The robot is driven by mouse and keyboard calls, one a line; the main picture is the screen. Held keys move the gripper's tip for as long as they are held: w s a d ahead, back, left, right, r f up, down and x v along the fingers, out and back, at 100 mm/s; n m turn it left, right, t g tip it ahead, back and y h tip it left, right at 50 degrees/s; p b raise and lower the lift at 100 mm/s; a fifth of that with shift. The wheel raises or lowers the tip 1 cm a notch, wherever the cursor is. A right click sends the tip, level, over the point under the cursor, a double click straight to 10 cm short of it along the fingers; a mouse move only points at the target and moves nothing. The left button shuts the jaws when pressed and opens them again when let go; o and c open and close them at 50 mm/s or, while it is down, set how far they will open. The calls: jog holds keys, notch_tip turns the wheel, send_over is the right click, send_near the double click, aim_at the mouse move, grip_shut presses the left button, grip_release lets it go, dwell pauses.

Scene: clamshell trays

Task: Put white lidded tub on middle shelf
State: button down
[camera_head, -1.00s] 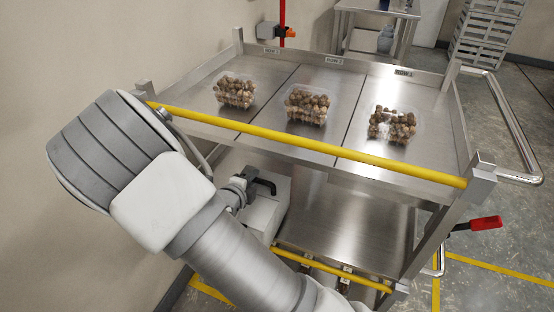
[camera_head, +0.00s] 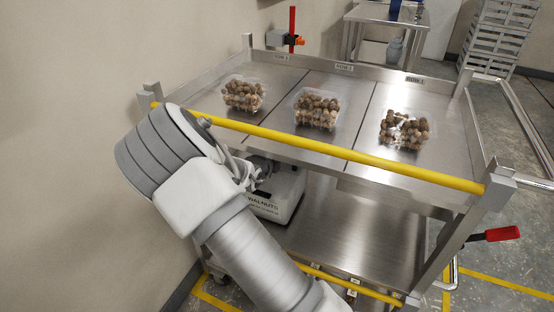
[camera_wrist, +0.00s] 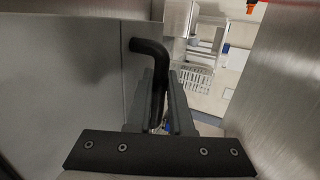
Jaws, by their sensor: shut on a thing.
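My gripper (camera_head: 260,178) is shut on the tub's black handle. In the wrist view, the black bent handle (camera_wrist: 150,47) runs down between the fingers of my gripper (camera_wrist: 161,95). The bare shelf surface shows to the right of the tub.
The steel top deck (camera_head: 350,90) carries several clear clamshells of brown balls, including one at the right (camera_head: 404,130). A yellow rail (camera_head: 330,150) spans its front edge above my gripper. A corner post (camera_head: 465,225) stands at right. The wall is close at left.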

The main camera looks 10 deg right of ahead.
jog(key=shift+w+d+r, duration=0.1)
jog(key=shift+w+d, duration=0.15)
jog(key=shift+w, duration=0.1)
jog(key=shift+f+b, duration=0.45)
jog(key=shift+f, duration=0.25)
jog(key=c, duration=0.8)
grip_release()
jog(key=shift+f, duration=0.15)
jog(key=shift+s, duration=0.1)
jog(key=p+v, duration=0.3)
jog(key=v, duration=0.9)
jog(key=shift+a, duration=0.1)
